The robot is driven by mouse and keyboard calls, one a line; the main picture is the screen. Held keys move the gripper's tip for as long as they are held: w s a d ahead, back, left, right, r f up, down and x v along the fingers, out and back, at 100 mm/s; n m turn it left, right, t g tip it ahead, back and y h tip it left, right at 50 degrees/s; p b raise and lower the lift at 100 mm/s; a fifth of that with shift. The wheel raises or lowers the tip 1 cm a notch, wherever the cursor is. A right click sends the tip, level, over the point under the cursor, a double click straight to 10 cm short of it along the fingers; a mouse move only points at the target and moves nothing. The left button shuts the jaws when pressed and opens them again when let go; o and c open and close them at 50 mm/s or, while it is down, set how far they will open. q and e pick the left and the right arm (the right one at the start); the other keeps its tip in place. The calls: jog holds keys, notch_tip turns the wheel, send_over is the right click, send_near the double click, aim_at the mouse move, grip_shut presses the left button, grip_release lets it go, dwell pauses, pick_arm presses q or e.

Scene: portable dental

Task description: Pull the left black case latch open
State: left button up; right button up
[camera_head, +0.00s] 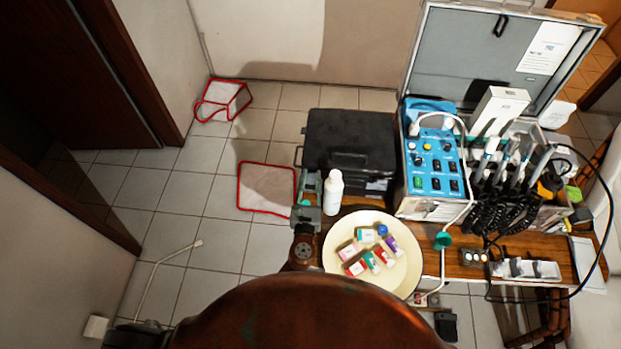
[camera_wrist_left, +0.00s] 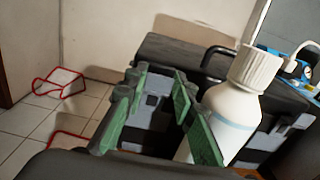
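The black case (camera_head: 349,135) lies closed on the wooden table, with a handle on its front. It also shows in the wrist view (camera_wrist_left: 180,52). Light grey latch parts (camera_wrist_left: 157,84) on its front show between the fingers of my left gripper (camera_wrist_left: 155,112). Another grey latch area (camera_wrist_left: 268,136) shows further right, partly behind the white bottle. In the head view my left gripper (camera_head: 306,206) is at the case's front left corner, left of the bottle. Its green-padded fingers are apart. I cannot tell whether they touch the latch. My right gripper is not in view.
A white bottle (camera_head: 333,192) stands close to the right finger and also shows in the wrist view (camera_wrist_left: 232,112). A round cream tray (camera_head: 341,228) holds several small boxes. A blue-panelled dental unit (camera_head: 433,165) stands right of the case. The floor left of the table is mostly free.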

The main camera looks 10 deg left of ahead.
pick_arm(q)
grip_shut()
